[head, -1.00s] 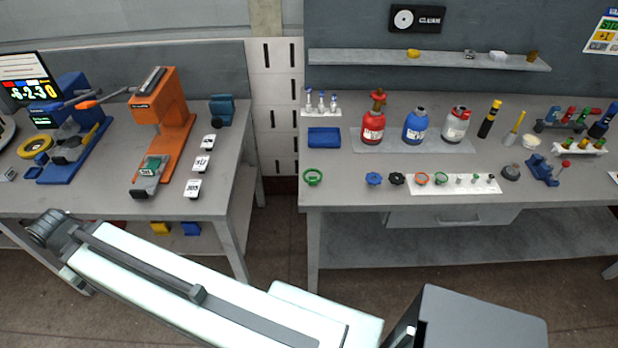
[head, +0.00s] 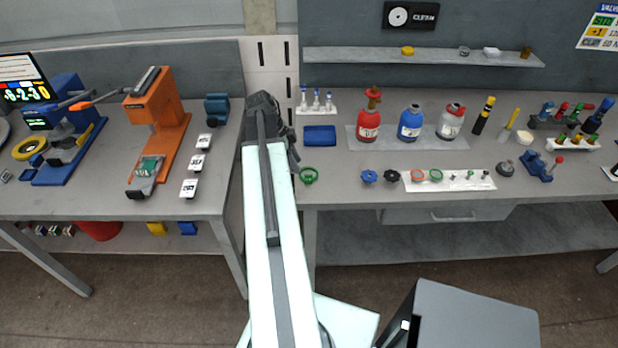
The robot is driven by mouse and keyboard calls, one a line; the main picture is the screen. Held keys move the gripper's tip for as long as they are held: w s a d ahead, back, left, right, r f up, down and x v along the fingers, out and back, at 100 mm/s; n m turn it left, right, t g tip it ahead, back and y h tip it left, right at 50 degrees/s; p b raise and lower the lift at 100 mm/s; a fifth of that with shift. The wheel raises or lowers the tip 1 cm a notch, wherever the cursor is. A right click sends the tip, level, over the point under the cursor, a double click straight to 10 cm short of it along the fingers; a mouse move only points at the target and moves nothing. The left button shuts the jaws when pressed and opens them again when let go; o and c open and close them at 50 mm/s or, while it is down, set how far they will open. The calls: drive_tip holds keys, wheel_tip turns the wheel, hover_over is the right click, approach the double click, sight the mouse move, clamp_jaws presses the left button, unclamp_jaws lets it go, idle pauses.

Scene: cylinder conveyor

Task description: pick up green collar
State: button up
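A green ring-shaped collar (head: 308,175) lies at the front left corner of the right-hand workbench (head: 340,190). A second, smaller green ring (head: 436,175) lies on a white strip farther right on the same bench. My arm reaches away from me, and its dark end with my gripper (head: 264,104) is over the gap between the two benches, left of and beyond the collar in the picture. The collar is close to the right side of my arm and looks apart from it. The gripper's fingers cannot be made out.
Blue and black knobs (head: 369,177) and the white strip (head: 480,181) lie right of the collar. A blue box (head: 319,135) and red, blue and white bottles (head: 410,123) stand behind. The left bench holds an orange press (head: 158,115). A shelf (head: 430,57) spans the back wall.

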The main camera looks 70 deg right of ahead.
sight(308, 175)
drive_tip(key=b+x, duration=0.2)
drive_tip(key=x, duration=0.1)
drive_tip(key=shift+s+r+b, duration=0.1)
drive_tip(key=shift+s+b, duration=0.1)
drive_tip(key=shift+b, duration=0.15)
drive_tip(key=b+x, duration=0.2)
drive_tip(key=s+b+x, duration=0.1)
drive_tip(key=b+x, duration=0.1)
drive_tip(key=x, duration=0.1)
drive_tip(key=shift+s, duration=0.1)
drive_tip(key=shift+d+r, duration=0.1)
drive_tip(key=shift+r, duration=0.15)
clamp_jaws()
